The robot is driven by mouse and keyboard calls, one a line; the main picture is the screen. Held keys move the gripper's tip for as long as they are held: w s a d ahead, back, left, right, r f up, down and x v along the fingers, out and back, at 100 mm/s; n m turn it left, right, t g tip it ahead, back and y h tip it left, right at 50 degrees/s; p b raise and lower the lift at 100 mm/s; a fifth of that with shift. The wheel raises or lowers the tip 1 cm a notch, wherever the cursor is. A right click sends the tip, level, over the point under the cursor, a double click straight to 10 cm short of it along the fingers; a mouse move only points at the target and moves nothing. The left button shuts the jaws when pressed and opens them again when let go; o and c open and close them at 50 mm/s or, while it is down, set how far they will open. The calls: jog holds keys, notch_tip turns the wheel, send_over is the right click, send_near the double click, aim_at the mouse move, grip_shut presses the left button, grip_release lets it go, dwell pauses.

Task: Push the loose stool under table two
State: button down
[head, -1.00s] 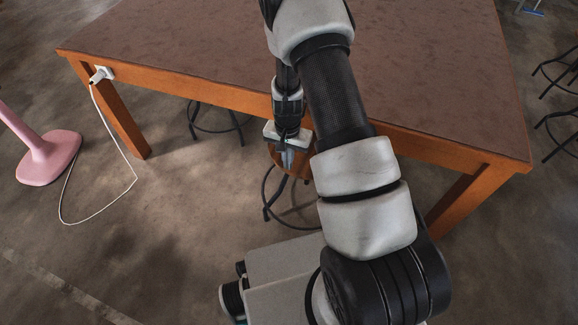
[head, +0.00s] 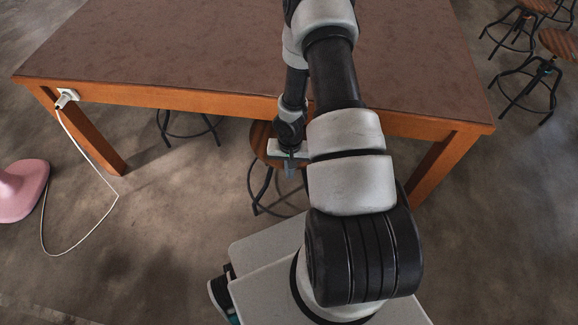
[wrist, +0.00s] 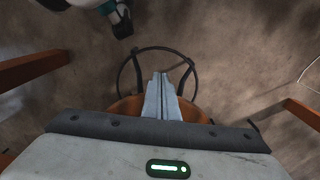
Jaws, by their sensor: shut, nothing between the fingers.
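The loose stool (head: 261,138) has a round brown wooden seat and black legs with a foot ring. It stands at the front long side of the big table (head: 180,55), which has a dark brown top and orange frame; no number shows. The far rim of the seat meets the table's front edge in the head view. My gripper (head: 290,170) points down at the near right part of the seat, its fingers shut and empty. In the wrist view the shut fingers (wrist: 161,95) lie across the seat (wrist: 128,108); whether they touch it I cannot tell.
A white cable (head: 112,200) runs from a plug on the table's left front corner and loops on the floor. A pink stand (head: 22,190) is at the left. Another stool's black legs (head: 190,132) show under the table. Several stools (head: 530,85) stand at the right.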

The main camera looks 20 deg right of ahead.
jog(key=w+d+f+b, duration=0.1)
jog(key=w+d+f, duration=0.1)
jog(key=f, duration=0.3)
jog(key=shift+w, duration=0.75)
jog(key=shift+f, duration=0.1)
jog(key=w+d, duration=0.2)
jog(key=w, duration=0.1)
jog(key=shift+w+b, duration=0.3)
jog(key=shift+b, duration=0.1)
jog(key=shift+s+a, duration=0.1)
jog(key=shift+s, duration=0.05)
